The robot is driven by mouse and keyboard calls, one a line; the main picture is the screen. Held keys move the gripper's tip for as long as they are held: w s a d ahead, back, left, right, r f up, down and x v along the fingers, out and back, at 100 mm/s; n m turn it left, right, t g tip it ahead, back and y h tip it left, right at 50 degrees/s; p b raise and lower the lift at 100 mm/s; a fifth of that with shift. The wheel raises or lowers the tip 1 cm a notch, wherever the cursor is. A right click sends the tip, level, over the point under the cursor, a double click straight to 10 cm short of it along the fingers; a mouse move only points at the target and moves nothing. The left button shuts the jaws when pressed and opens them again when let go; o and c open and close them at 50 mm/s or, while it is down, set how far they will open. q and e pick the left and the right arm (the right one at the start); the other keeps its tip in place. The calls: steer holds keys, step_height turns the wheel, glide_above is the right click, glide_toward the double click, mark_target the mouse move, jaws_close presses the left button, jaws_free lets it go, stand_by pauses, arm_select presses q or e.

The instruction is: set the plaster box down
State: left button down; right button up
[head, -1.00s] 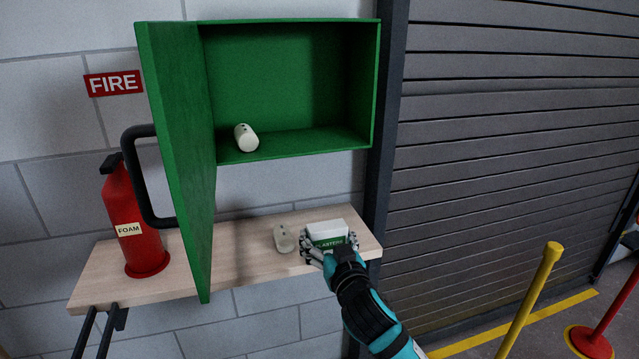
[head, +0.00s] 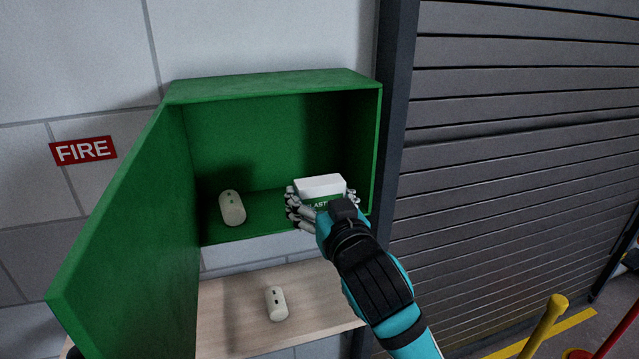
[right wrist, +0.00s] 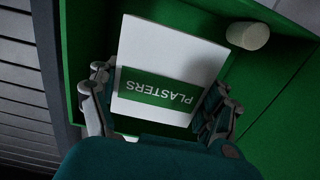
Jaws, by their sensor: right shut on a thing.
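My right gripper (head: 322,204) is shut on the white plaster box (head: 320,186), which has a green label. It holds the box at the front right of the open green cabinet (head: 278,85). In the right wrist view the box (right wrist: 172,60) sits between the two fingers (right wrist: 158,108), its label reading PLASTERS upside down. I cannot tell whether the box touches the cabinet floor. My left gripper is not in view.
A white roll (head: 232,208) stands in the cabinet's left part. Another roll (head: 276,303) lies on the wooden shelf (head: 235,318) below. The green door (head: 130,240) hangs open at left. A grey shutter (head: 520,150) is at right.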

steer(key=w+p, duration=0.1)
steer(key=w, duration=0.6)
steer(key=shift+w+a+f+p, duration=0.1)
steer(key=shift+w+f+p, duration=0.1)
steer(key=shift+w+p, duration=0.2)
steer(key=w, duration=0.3)
steer(key=w+f+p, duration=0.1)
steer(key=w, duration=0.1)
steer(key=shift+a, duration=0.15)
steer(key=shift+w+f, duration=0.15)
steer(key=shift+f, duration=0.05)
step_height(320, 180, down, 2)
steer(key=shift+f+p, duration=0.2)
steer(key=shift+p, duration=0.5)
steer(key=shift+f, duration=0.5)
steer(key=o, duration=1)
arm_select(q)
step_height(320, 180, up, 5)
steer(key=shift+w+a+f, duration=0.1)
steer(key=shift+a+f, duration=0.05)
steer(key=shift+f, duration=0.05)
arm_select(e)
steer(key=shift+o, duration=0.2)
